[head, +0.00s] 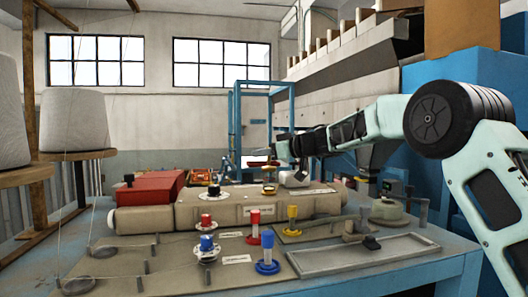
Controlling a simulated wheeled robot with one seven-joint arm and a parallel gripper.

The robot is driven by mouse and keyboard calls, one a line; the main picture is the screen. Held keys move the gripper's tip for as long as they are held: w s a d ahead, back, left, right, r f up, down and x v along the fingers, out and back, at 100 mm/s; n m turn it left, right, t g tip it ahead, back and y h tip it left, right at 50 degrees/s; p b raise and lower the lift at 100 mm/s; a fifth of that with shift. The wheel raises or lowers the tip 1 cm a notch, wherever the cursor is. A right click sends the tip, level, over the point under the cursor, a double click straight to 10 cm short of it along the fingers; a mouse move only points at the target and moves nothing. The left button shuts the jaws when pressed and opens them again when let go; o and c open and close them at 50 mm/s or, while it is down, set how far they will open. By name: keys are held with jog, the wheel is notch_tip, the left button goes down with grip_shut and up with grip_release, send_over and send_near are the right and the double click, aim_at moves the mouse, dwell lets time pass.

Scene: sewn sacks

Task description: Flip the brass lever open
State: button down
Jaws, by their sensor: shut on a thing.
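A small brass-coloured piece, which looks like the brass lever (269,188), sits on top of the long beige housing (225,208) on the bench. My gripper (271,163) reaches in from the right, just above that piece. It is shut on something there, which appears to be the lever. The fingertips are small and dark at this distance, so the exact grasp and the lever's angle cannot be made out.
A red box (150,188) stands left on the bench. A black knob on a white dial (214,190) is beside the lever. Red (254,225), blue (207,246) and yellow (292,220) knobs stand in front. An empty grey frame (360,262) lies at front right.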

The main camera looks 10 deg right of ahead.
jog(key=c, duration=1.3)
grip_release()
jog(key=shift+d, duration=0.1)
jog(key=shift+b+v, duration=3.65)
jog(key=shift+v, duration=5.05)
